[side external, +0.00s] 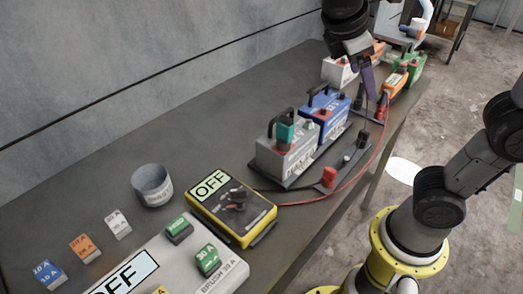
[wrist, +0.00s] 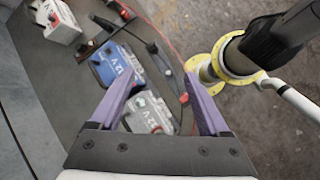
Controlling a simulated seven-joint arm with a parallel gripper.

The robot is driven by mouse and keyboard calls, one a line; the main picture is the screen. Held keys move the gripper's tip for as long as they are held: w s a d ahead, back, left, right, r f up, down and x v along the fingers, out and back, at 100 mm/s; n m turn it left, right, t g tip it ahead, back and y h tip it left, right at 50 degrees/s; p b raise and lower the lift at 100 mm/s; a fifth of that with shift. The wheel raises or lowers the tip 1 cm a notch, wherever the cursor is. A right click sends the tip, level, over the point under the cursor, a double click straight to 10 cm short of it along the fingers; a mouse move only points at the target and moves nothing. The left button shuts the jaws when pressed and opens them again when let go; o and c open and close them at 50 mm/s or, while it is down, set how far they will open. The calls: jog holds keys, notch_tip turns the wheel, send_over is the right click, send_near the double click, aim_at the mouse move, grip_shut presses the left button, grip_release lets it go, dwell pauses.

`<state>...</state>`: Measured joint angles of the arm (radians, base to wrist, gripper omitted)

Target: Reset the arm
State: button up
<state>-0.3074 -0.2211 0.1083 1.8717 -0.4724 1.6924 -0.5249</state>
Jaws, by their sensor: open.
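My gripper (side external: 368,80) is up over the far part of the bench in the side view, above and behind the blue battery (side external: 324,110). In the wrist view its two purple fingers (wrist: 160,100) are spread apart with nothing held between them. Below them show the blue battery (wrist: 117,65) and the grey battery (wrist: 150,112), apart from the fingers. In the side view the grey battery (side external: 287,150) stands in front of the blue one, with a teal clip on its top.
A yellow meter (side external: 232,212) reading OFF, a grey cup (side external: 152,186) and a grey box (side external: 180,265) with green blocks stand at the front. Small blue, orange and white blocks lie left. A red cable (side external: 345,185) runs along the bench edge. A wall borders the left.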

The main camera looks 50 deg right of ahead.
jog(key=s+f+m+t+y, duration=0.4)
jog(key=s+f+m, duration=0.1)
jog(key=s+m, duration=0.15)
jog(key=a+f+m+t+y, duration=0.1)
jog(key=w+a+f+m+t+y, duration=0.1)
jog(key=a+f+m+t, duration=0.1)
jog(key=shift+w+a+f, duration=0.15)
jog(key=shift+a, duration=0.15)
